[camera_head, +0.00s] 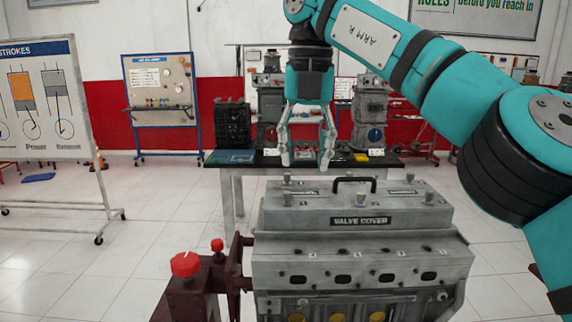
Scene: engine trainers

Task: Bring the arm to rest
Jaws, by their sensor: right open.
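My right arm (455,90) comes in from the right and bends down at the wrist. Its gripper (306,163) points down with its fingers apart and nothing between them. In the picture it hangs just above the back edge of the engine. The engine (360,262) stands in front of me with a grey valve cover (290,220) on top. The cover has a black handle (353,181) and several knobs. I see a gap between the fingertips and the cover, but its depth is hard to tell. My left gripper is out of view.
A dark red engine stand (185,298) with red knobs is at the engine's left. Behind is a table (228,168) with engine parts and trays. A strokes board (70,150) on wheels stands at the left. The white floor (150,220) between is clear.

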